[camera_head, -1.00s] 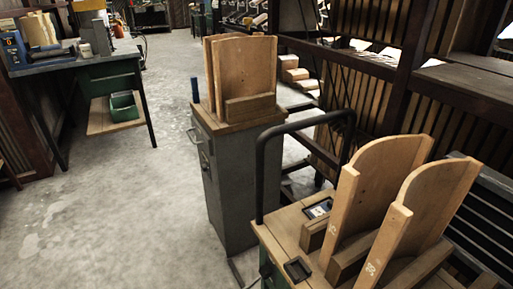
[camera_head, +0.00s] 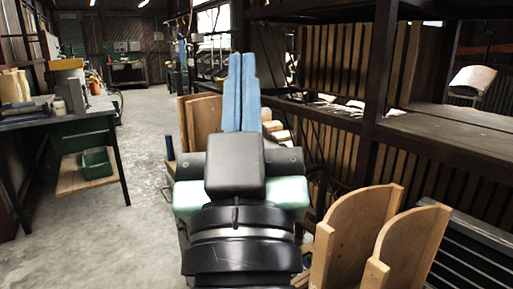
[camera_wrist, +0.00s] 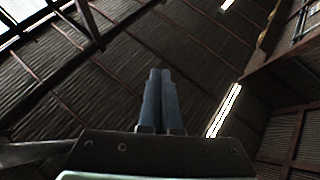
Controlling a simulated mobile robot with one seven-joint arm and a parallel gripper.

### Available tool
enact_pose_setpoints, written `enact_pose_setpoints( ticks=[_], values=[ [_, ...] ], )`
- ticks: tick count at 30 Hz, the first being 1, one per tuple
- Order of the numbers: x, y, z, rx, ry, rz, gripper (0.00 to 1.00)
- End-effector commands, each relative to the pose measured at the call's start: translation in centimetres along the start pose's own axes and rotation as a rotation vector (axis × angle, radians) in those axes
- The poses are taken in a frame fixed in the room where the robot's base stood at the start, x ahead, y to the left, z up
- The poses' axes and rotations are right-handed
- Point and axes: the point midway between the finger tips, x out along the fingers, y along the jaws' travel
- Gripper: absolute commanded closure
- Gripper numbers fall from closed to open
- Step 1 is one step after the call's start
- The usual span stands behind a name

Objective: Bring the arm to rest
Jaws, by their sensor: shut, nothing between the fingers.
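My gripper (camera_head: 241,93) stands in the middle of the head view with its two blue fingers pointing up, side by side and closed together. Nothing is between them. My arm's dark wrist and pale green band show below the fingers. In the wrist view the fingers (camera_wrist: 159,100) also lie together, seen against the roof. My gripper touches nothing that I can see. It hides most of the grey cabinet behind it.
Wooden boards (camera_head: 203,118) stand behind my arm. Two more round-topped boards (camera_head: 350,235) stand at lower right, close to my arm. A dark rack (camera_head: 379,90) fills the right side. A workbench (camera_head: 62,118) with a green bin (camera_head: 97,163) is at left. The floor (camera_head: 147,125) between is clear.

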Motion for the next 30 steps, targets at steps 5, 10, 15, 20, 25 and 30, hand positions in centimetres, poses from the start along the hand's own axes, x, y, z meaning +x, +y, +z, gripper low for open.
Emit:
enact_pose_setpoints(
  ticks=[5, 10, 15, 20, 25, 30],
  values=[
    [1.1, 2.0, -9.7, 0.061, 0.160, 0.036, 1.00],
    [4.0, 2.2, -13.1, 0.059, 0.153, 0.034, 1.00],
    [7.2, 2.5, -17.1, 0.059, 0.152, 0.033, 1.00],
    [10.2, 2.8, -20.9, 0.058, 0.151, 0.032, 1.00],
    [12.9, 3.0, -24.4, 0.058, 0.150, 0.032, 1.00],
    [14.3, 3.2, -26.1, 0.058, 0.150, 0.032, 1.00]
  ],
)
